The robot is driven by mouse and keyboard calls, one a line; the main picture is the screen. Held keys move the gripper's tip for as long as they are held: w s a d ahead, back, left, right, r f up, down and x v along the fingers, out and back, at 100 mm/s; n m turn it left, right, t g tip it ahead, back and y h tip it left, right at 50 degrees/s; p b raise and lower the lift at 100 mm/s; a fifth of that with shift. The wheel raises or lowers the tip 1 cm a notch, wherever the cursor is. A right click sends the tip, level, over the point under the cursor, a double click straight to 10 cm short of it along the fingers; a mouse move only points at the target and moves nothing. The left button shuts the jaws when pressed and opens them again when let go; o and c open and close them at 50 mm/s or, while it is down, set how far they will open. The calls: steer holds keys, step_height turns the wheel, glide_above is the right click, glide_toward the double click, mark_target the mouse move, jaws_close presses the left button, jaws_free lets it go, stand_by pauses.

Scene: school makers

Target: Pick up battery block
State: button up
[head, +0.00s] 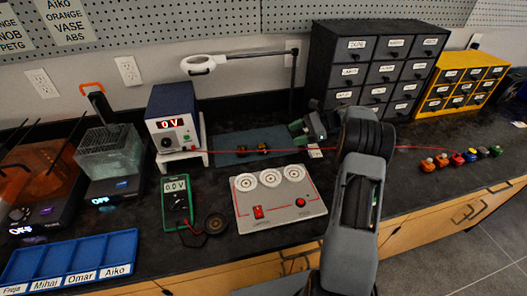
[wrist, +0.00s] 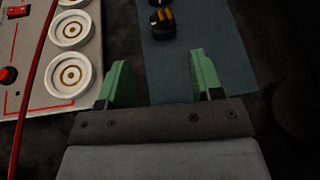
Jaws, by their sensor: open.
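My gripper (head: 300,129) is over the right part of the blue mat at the back of the counter. In the wrist view its two green fingers (wrist: 160,76) are spread apart with only mat between them. A small dark block with orange-yellow parts (wrist: 161,24) lies on the mat, ahead of the fingers and not touched. A second dark piece beside it is cut by the top edge. In the head view small dark and orange pieces (head: 263,148) lie on the mat, left of my gripper. I cannot read any battery marking on them.
A white board with three round sockets (head: 280,204) lies in front of the mat (head: 228,141). A power supply (head: 172,118) and green multimeter (head: 177,200) stand left. A dark drawer cabinet (head: 335,50) stands behind; several coloured blocks (head: 458,158) are far right. A red line crosses the view.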

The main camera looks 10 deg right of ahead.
mark_target(261, 146)
steer(key=x, duration=1.3)
steer(key=shift+a+f, duration=0.15)
steer(key=c, duration=0.7)
